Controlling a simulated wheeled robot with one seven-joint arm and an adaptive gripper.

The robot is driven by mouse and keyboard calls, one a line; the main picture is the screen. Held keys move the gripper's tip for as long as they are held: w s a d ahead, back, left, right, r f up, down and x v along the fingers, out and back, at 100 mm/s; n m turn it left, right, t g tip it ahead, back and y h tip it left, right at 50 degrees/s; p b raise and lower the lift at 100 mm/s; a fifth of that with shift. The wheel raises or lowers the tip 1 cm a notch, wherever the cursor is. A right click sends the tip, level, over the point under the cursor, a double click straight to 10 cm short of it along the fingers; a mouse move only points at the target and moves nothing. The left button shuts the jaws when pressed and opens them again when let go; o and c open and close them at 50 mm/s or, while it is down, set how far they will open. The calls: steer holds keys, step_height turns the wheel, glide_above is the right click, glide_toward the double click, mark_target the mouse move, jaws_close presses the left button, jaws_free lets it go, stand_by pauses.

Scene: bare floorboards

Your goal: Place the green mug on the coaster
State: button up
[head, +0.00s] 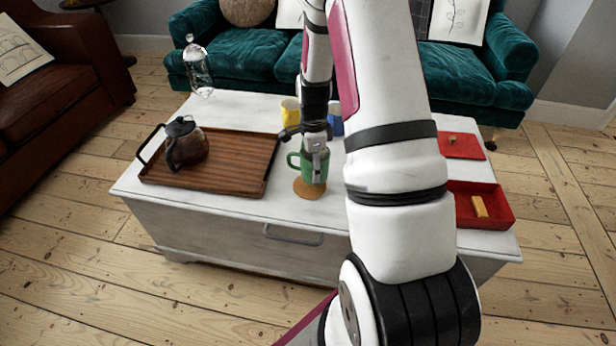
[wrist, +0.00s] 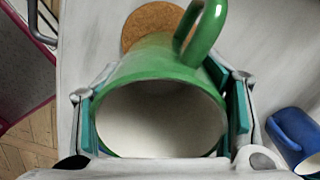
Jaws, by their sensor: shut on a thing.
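The green mug (head: 307,166) is held over the white chest in the head view, with its handle to the left. In the wrist view the green mug (wrist: 160,72) fills the middle, its pale inside facing the camera. My gripper (head: 316,160) is shut on the mug; in the wrist view the fingers of my gripper (wrist: 165,112) press on both sides of its body. The round cork coaster (head: 309,189) lies on the chest just below the mug. The coaster (wrist: 152,20) shows partly behind the mug in the wrist view. I cannot tell whether the mug touches it.
A yellow mug (head: 290,111) and a blue mug (head: 335,122) stand behind. A wooden tray (head: 225,165) with a coffee pot (head: 186,145) is at left, near a glass jar (head: 197,68). A red box (head: 468,221) and its red lid (head: 450,153) lie at right.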

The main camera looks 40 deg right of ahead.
mark_target(308, 175)
steer(key=shift+w+a, duration=0.2)
steer(key=shift+a, duration=0.15)
steer(key=f+b, duration=0.1)
steer(key=f, duration=0.1)
steer(key=f+b, duration=0.1)
steer(key=shift+w+a+f, duration=0.1)
steer(key=shift+a+f, duration=0.1)
steer(key=shift+f, duration=0.15)
steer(key=o, duration=1.8)
steer(key=shift+r, duration=0.1)
